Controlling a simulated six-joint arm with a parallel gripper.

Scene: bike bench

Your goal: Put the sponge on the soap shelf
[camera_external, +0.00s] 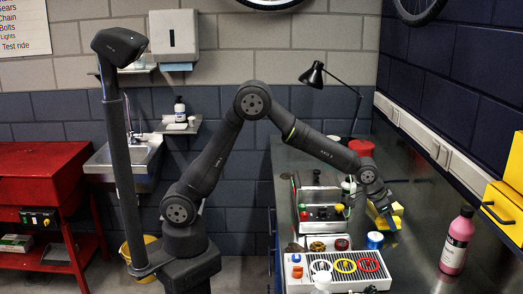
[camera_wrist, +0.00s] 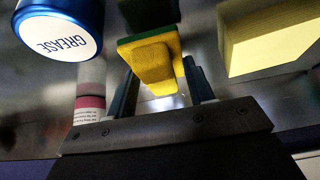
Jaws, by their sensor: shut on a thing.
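The sponge (camera_wrist: 158,62) is yellow with a green layer and sits between the fingers of my gripper (camera_wrist: 160,90) in the wrist view. My gripper (camera_external: 388,216) is shut on it, low over the right part of the metal bench in the external view. The sponge is small and partly hidden there, among yellow shapes at the fingers. The soap shelf (camera_external: 178,127) is a small metal wall shelf beside the sink, at the left behind my arm, with a soap bottle (camera_external: 180,108) on it.
A blue and white grease tin (camera_wrist: 62,28) and a yellow block (camera_wrist: 268,38) flank my gripper. A pink bottle (camera_external: 457,241) stands at the bench's right. A tool tray (camera_external: 345,283) and a red-topped container (camera_external: 362,147) are nearby. The sink (camera_external: 125,160) adjoins the shelf.

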